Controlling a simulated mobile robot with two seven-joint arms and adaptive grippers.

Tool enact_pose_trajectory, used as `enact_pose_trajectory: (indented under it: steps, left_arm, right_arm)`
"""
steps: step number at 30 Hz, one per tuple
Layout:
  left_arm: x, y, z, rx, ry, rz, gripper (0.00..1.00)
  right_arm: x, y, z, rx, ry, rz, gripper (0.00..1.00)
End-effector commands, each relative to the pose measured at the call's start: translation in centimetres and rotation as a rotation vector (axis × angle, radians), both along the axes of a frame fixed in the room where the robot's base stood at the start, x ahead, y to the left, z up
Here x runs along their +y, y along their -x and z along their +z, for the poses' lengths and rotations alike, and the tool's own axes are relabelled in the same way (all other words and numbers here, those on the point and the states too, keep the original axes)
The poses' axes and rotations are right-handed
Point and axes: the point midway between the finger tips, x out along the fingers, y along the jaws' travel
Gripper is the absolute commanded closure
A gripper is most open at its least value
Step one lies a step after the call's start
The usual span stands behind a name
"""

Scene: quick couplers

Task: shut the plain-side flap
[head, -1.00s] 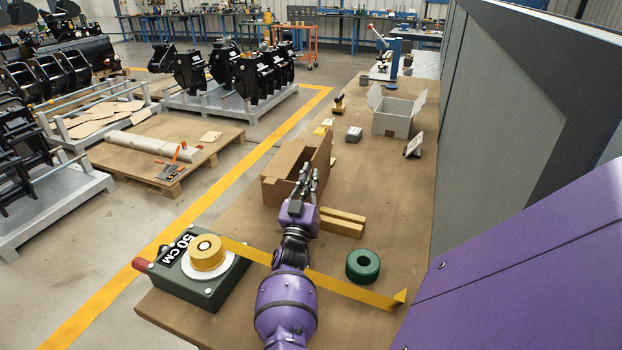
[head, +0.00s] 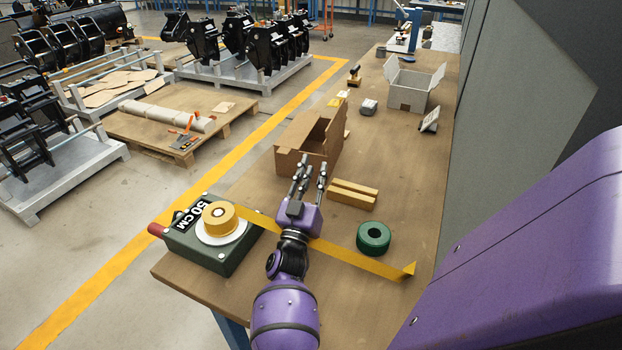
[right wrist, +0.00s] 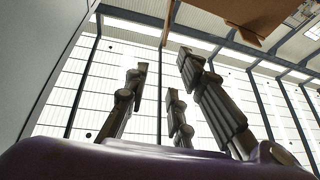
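A brown cardboard box (head: 327,146) stands on the workbench with its top at least partly open. I cannot tell which flap is the plain-side one. My right gripper (head: 313,168) is just in front of the box's near side, its fingers apart and pointing at the box. It looks empty, and I cannot tell whether a fingertip touches the cardboard. In the right wrist view the fingers (right wrist: 172,95) are spread with nothing between them, and a brown panel (right wrist: 245,14) shows above them. My left gripper is not in view.
Yellow bars (head: 353,193) lie right of my gripper. A green tape roll (head: 373,238) is nearer. A green tape dispenser (head: 213,240) stands at the left edge, its yellow tape stretched across the bench under my arm. A white open box (head: 408,97) stands farther back.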

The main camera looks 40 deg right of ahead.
Motion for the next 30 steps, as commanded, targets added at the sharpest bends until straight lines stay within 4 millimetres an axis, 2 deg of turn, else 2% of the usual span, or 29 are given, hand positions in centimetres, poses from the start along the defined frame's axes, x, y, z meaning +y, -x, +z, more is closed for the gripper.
enact_pose_trajectory:
  steps: [9, 20, 22, 23, 25, 26, 28, 30]
  left_arm:
    - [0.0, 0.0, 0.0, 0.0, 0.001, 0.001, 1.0]
    - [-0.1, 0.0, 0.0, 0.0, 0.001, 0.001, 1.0]
    - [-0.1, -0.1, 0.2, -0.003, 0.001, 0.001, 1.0]
    - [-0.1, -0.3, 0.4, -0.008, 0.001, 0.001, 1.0]
    - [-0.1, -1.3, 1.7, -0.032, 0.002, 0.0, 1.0]
    - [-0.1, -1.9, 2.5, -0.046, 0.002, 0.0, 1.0]
    - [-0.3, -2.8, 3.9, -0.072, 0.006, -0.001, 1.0]
    - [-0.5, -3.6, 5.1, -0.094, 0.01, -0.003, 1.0]
  right_arm:
    - [2.2, 1.6, 0.1, -0.001, 0.003, 0.0, 0.77]
    - [2.4, 1.7, 0.0, 0.001, 0.001, 0.0, 0.77]
    - [2.4, 1.7, 0.3, -0.003, 0.0, 0.0, 0.86]
    - [2.5, 1.5, 0.8, -0.01, 0.0, 0.001, 0.9]
    - [2.8, 0.9, 3.3, -0.048, -0.011, 0.009, 0.99]
    - [3.0, 0.6, 4.5, -0.09, -0.043, 0.014, 1.0]
    - [2.9, 0.5, 6.6, -0.253, -0.173, 0.034, 1.0]
    - [2.6, 0.8, 7.3, -0.474, -0.352, 0.056, 1.0]
